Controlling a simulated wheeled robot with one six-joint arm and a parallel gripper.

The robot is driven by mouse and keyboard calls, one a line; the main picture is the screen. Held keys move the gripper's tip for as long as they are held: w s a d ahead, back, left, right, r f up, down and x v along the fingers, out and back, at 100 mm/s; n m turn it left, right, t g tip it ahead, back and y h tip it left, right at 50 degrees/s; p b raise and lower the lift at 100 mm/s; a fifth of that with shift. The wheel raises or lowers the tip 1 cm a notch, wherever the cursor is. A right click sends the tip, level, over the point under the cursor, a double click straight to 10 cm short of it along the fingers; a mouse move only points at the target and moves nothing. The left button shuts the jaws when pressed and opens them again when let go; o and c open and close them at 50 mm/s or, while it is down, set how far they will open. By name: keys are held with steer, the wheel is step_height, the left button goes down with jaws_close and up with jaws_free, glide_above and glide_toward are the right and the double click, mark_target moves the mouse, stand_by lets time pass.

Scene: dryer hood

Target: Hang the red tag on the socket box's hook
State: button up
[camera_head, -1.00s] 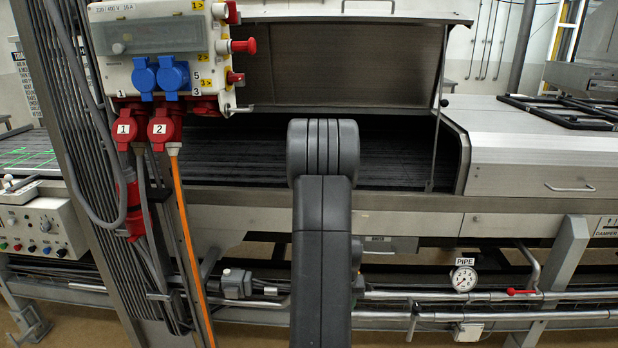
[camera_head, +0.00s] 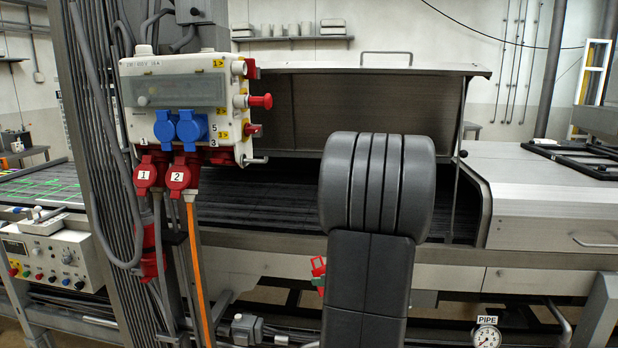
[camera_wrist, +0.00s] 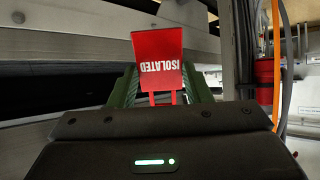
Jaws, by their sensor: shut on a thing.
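The red tag (camera_wrist: 159,62) stands between my gripper's green fingers (camera_wrist: 160,88) in the wrist view, its word ISOLATED upside down. My gripper is shut on it. In the head view a small part of the red tag (camera_head: 318,270) shows at the left edge of my arm, which hides the gripper. The socket box (camera_head: 187,105) is on the column at the left, up and left of the tag and apart from it. Its metal hook (camera_head: 256,160) sticks out to the right at the box's lower right corner and looks empty.
Two red plugs (camera_head: 148,175) with cables and an orange cable (camera_head: 196,275) hang below the box. The dryer's raised hood panel (camera_head: 385,95) and conveyor stand behind my arm. A pressure gauge (camera_head: 487,337) is at the lower right. Space between hook and arm looks clear.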

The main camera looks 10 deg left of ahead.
steer(key=s+a+r+n+g+y, duration=0.1)
steer(key=a+r+n+y, duration=0.15)
steer(key=r, duration=0.65)
steer(key=a+r+n+g+y+p, duration=0.15)
steer(key=r+y, duration=0.25)
steer(key=r, duration=0.5)
steer(key=s+a+r+n+g+y, duration=0.1)
steer(key=r+n+y, duration=0.15)
steer(key=r, duration=0.65)
steer(key=a+f+p, duration=0.1)
steer(key=a+p, duration=0.1)
steer(key=a, duration=0.7)
steer(key=shift+w+a+f, duration=0.2)
steer(key=shift+w+f, duration=0.1)
steer(key=shift+w, duration=0.05)
steer(key=shift+a+r+m+b, duration=0.15)
steer(key=shift+m+b, duration=0.1)
steer(key=shift+b, duration=0.2)
steer(key=o, duration=1.1)
